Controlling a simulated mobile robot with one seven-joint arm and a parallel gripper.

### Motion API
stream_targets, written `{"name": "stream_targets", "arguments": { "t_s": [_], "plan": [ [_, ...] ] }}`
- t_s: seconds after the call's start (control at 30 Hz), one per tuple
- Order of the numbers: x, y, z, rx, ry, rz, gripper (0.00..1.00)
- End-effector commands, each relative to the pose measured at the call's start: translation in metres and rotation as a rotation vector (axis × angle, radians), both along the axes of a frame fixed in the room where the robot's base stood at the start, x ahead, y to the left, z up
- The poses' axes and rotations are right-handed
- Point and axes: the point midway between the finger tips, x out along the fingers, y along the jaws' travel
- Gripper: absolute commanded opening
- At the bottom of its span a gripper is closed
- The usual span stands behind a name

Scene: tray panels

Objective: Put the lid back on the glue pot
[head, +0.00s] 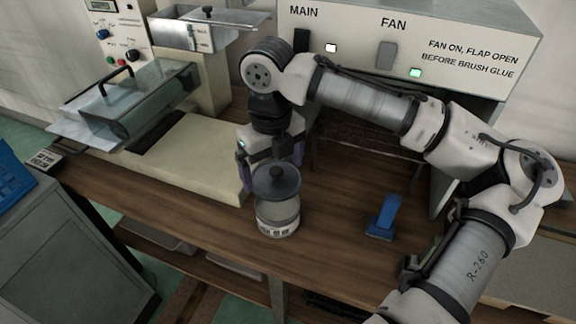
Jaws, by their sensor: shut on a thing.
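The glue pot (278,216) is a pale, squat round pot with a printed band near its base. It stands upright on the wooden bench. I cannot tell whether the lid touches the pot's rim. My gripper (272,163) points down just behind and above the lid, with one finger at each side of it. It is shut on the lid, though the contact is partly hidden by the lid itself.
A blue brush-like block (385,215) stands on the bench (335,245) to the right. The MAIN/FAN cabinet (410,45) stands behind my arm. Bench between pot and blue block is clear.

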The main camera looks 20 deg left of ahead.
Motion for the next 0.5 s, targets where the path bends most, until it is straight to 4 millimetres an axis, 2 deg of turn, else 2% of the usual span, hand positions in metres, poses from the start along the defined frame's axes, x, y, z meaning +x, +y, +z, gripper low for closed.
{"name": "stream_targets", "arguments": {
  "t_s": [0.5],
  "plan": [
    [0.001,-0.001,-0.039,-0.001,-0.002,-0.004,0.73]
  ]
}}
